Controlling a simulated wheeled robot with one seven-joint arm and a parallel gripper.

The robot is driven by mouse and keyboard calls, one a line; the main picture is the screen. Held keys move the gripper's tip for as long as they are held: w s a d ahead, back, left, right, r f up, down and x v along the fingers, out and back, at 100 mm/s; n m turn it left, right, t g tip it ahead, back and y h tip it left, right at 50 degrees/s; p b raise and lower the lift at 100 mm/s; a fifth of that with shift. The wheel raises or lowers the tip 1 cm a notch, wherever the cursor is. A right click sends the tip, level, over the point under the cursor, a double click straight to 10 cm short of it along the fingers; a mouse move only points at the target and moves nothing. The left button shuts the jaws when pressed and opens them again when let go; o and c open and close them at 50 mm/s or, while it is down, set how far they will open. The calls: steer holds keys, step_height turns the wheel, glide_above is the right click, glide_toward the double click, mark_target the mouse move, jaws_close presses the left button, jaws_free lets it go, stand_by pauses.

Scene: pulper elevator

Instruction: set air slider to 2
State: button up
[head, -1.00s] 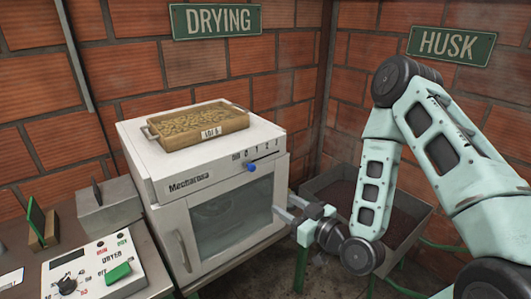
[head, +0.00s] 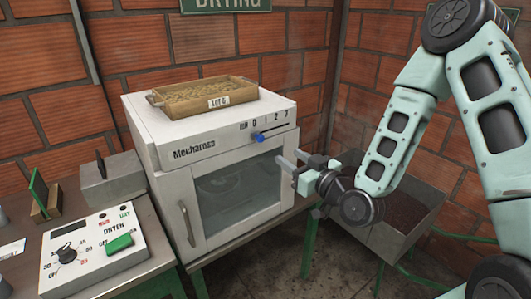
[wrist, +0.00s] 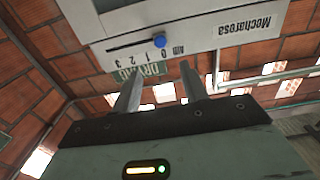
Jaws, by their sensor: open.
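The air slider is a blue knob (head: 259,137) on a dark slot in the upper front panel of the white Mecharosa dryer (head: 190,165). The marks Air, 0, 1, 2, 3 run above the slot; the knob sits at about 0, at the slot's Air end. In the wrist view, turned upside down, the knob (wrist: 160,41) shows beyond my fingertips, roughly in line with the gap between them. My gripper (head: 291,160) is open and empty, right of and a little below the knob, in front of the dryer's right side. It is apart from the knob.
A wooden tray (head: 157,99) of beans marked LOT 6 lies on the dryer. The dryer door (head: 240,198) has a handle at left. A control box (head: 95,250) with dial and green switch sits left. A husk bin (head: 425,232) stands behind my gripper at right.

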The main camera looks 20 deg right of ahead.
mark_target(262, 139)
steer(key=b+x, duration=0.3)
steer(key=x, duration=0.8)
steer(key=shift+w+a, duration=0.2)
steer(key=shift+w, duration=0.2)
steer(key=shift+f, duration=0.1)
